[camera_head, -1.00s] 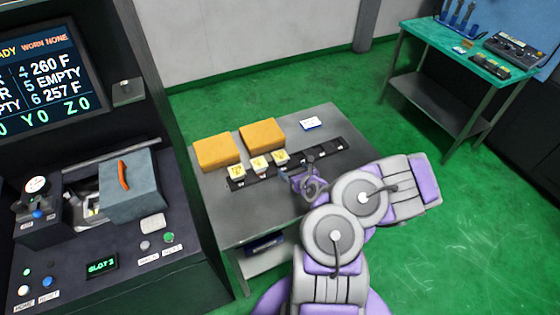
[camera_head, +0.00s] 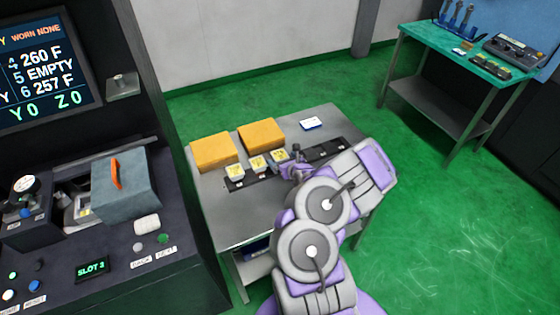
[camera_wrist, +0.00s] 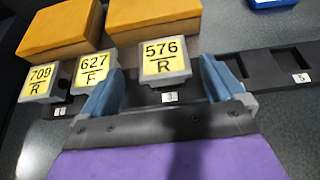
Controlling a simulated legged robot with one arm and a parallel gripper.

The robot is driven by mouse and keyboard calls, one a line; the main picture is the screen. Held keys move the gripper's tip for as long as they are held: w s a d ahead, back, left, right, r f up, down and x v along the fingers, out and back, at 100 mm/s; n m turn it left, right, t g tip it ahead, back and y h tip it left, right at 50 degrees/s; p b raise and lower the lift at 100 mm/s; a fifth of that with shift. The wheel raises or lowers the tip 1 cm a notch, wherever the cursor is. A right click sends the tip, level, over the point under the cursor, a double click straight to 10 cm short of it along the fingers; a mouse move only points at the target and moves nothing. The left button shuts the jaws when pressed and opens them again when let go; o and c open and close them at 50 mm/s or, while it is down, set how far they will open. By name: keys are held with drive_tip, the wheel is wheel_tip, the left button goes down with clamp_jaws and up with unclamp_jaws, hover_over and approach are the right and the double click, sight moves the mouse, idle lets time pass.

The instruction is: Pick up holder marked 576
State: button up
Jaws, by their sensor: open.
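The holder marked 576 R (camera_wrist: 163,60) is a pale block with a yellow label, standing in the black rack above the number 3 tag in the wrist view. In the head view it is the rightmost of the three holders (camera_head: 278,156). My gripper (camera_wrist: 162,90) is open, with one blue finger at the left and one at the right of this holder. Contact between fingers and holder cannot be told. The holders marked 627 F (camera_wrist: 95,68) and 709 R (camera_wrist: 42,80) stand to its left, 627 close to my left finger.
The black rack (camera_head: 325,150) has empty slots to the right, one tagged 5. Two orange boxes (camera_head: 214,152) (camera_head: 261,134) stand behind the holders on the grey table (camera_head: 235,215). A machine with a control panel (camera_head: 120,255) stands at left. A green-topped table (camera_head: 440,42) is at back right.

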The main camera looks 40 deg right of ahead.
sight(280, 155)
drive_tip(key=shift+b+x, duration=0.55)
drive_tip(key=shift+x, duration=0.35)
drive_tip(key=shift+d+b+x, duration=0.25)
drive_tip(key=shift+b+x, duration=0.2)
drive_tip(key=shift+x, duration=1.1)
drive_tip(key=shift+r, duration=0.2)
drive_tip(key=c, duration=1.3)
drive_tip(key=shift+r, duration=0.1)
